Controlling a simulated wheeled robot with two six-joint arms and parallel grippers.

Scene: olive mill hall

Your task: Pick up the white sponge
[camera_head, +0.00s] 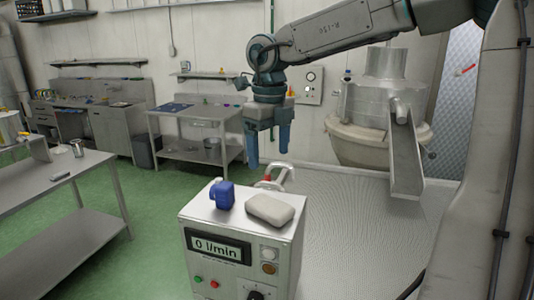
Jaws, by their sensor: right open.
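The white sponge (269,210) is a pale, rounded block lying on the top of a metal control cabinet (240,222). A blue jug (222,195) with a whitish cap stands just left of it. My right gripper (268,158) comes in from the upper right and points down. Its two blue fingers are apart with nothing between them. It hangs above and behind the sponge, clear of it. My left gripper is not in view.
A metal pipe fitting with a red part (275,178) stands close behind the cabinet. A steel table (60,188) is at left. A metal hopper with a chute (405,160) is at right. Green floor lies open between table and cabinet.

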